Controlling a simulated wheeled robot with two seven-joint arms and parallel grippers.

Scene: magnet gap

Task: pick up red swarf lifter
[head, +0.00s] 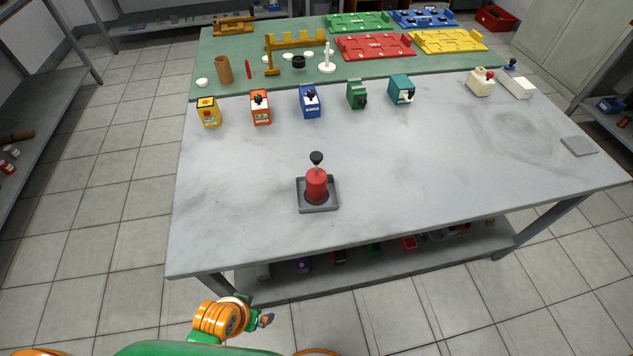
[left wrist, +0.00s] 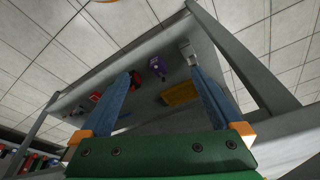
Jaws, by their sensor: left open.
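The red swarf lifter (head: 317,184) stands upright in a square grey tray (head: 319,208) near the front of the table. It has a red cylindrical body and a thin stem with a black knob on top. My left gripper (head: 266,320) is low in front of the table, below and to the left of the lifter, and well apart from it. In the left wrist view its two blue fingers (left wrist: 160,73) are spread with nothing held between them. The lifter does not show in that view. My right gripper is in neither view.
The grey tabletop (head: 420,170) is clear around the tray. Several coloured blocks with knobs, including a blue one (head: 310,101), line the back. Beyond lies a green mat (head: 225,48) with fixtures. The lower shelf (head: 400,262) holds small items.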

